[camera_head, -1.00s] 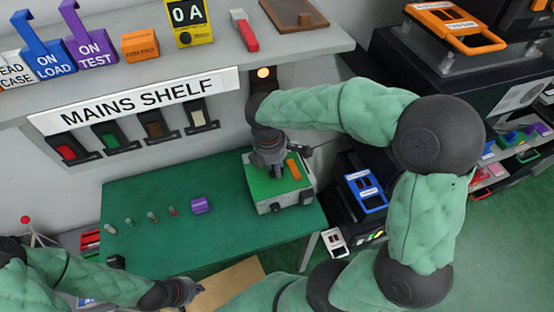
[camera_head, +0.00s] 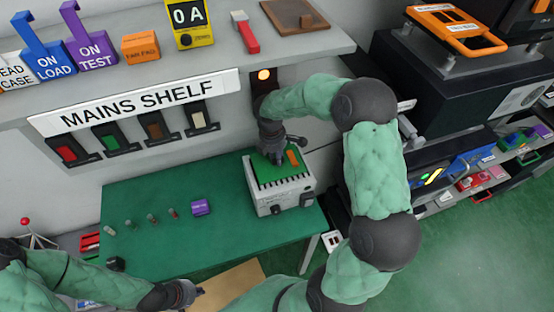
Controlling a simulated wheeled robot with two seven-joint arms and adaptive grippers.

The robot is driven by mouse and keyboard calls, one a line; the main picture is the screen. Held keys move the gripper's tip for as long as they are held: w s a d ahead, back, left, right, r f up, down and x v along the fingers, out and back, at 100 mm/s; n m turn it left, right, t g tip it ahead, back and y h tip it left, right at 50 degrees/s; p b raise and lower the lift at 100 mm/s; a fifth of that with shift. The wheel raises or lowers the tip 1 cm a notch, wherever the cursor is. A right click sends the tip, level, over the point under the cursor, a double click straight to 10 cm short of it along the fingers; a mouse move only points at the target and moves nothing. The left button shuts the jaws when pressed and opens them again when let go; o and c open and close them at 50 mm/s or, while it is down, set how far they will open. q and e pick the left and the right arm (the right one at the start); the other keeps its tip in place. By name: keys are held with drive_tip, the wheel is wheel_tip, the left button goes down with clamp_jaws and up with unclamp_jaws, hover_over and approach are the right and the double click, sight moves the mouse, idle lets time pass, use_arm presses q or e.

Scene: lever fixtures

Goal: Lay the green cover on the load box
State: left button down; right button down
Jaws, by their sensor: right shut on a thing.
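The load box (camera_head: 286,197) is a pale box with dark knobs on its front, standing at the right end of the green table. Dark slats show along the front part of its top. The green cover (camera_head: 264,171), with an orange bar (camera_head: 293,157) on it, is over the rear part of the top. I cannot tell whether it touches the box. My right gripper (camera_head: 274,158) is shut on the cover from above and hides part of it. My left gripper (camera_head: 187,291) is at the lower left, away from the box; its fingers are too unclear to read.
A purple block (camera_head: 201,207) and several small pegs stand on the green table (camera_head: 150,235). The shelf (camera_head: 130,95) with lockout blocks and a yellow meter (camera_head: 188,20) overhangs behind. A lit orange lamp (camera_head: 264,74) is on the wall close to my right arm.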

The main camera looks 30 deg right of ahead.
wheel_tip(320, 180, down, 2)
drive_tip(key=shift+f, duration=0.1)
drive_tip(key=shift+f, duration=0.1)
drive_tip(key=c, duration=1.1)
unclamp_jaws()
drive_tip(key=shift+o, duration=0.2)
